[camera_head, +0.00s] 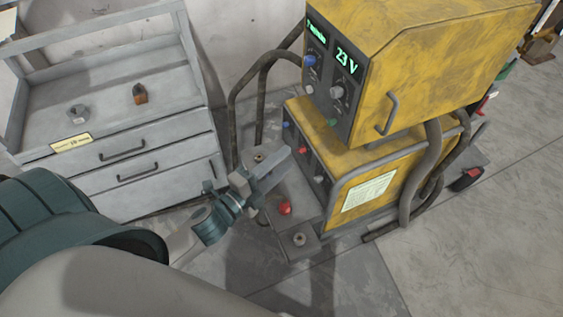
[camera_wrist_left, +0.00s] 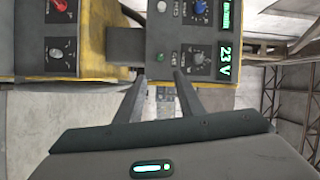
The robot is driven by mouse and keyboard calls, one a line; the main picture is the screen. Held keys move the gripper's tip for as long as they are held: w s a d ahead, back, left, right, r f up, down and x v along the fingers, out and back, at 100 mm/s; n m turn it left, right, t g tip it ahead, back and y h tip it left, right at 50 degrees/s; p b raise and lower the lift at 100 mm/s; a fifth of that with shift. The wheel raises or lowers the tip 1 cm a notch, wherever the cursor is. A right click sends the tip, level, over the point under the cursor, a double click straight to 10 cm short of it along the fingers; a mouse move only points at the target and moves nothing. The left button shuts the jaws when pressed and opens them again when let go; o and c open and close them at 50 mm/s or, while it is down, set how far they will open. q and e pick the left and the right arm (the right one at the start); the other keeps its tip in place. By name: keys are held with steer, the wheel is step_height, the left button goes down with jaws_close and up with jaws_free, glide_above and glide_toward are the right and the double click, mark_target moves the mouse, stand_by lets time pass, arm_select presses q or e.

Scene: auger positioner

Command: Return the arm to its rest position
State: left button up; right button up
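My left arm comes in from the lower left of the head view. Its gripper (camera_head: 273,172) is in front of the lower part of the yellow welding machine (camera_head: 440,65). In the left wrist view the two fingers of the gripper (camera_wrist_left: 161,84) stand apart with nothing between them. The machine's dark control panel (camera_wrist_left: 190,62) with knobs and a green "23 V" display lies beyond the fingertips. I cannot tell from these views whether the fingers touch anything. My right gripper is not in view.
A grey drawer cabinet (camera_head: 125,132) stands at the left, with a small orange-brown item (camera_head: 139,94) and a grey knob-like part (camera_head: 77,113) on top. Bent dark tube handles (camera_head: 233,112) rise beside the machine. A red knob (camera_head: 285,208) sits low near my gripper. Open concrete floor (camera_head: 480,240) lies at right.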

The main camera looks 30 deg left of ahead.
arm_select(q)
steer(key=shift+f, duration=0.1)
steer(key=s+a+f+n+g+y+b, duration=0.1)
steer(key=s+a+f+n+g, duration=0.15)
steer(key=f, duration=0.95)
steer(key=s+a+f+n+g+y, duration=0.1)
steer(key=s+f+n+g+y, duration=0.15)
steer(key=f, duration=1.05)
steer(key=s+a+f+n+g+y+b, duration=0.1)
steer(key=s+a+f+n+g, duration=0.2)
steer(key=f, duration=0.9)
steer(key=s+d+f+n+g, duration=0.1)
steer(key=s+f+n+g, duration=0.1)
steer(key=s+f, duration=0.6)
steer(key=s+d+f+n+g+b, duration=0.1)
steer(key=s+d+f+n+g, duration=0.1)
steer(key=s+f, duration=0.7)
steer(key=s+d+f+n+g, duration=0.1)
steer(key=s+f+n+g, duration=0.3)
steer(key=s, duration=1.3)
step_height(320, 180, down, 4)
steer(key=shift+s+d+f+n+b, duration=0.2)
steer(key=shift+n+b, duration=0.1)
steer(key=shift+b, duration=0.1)
steer(key=shift+w+y, duration=0.15)
steer(key=shift+y, duration=0.1)
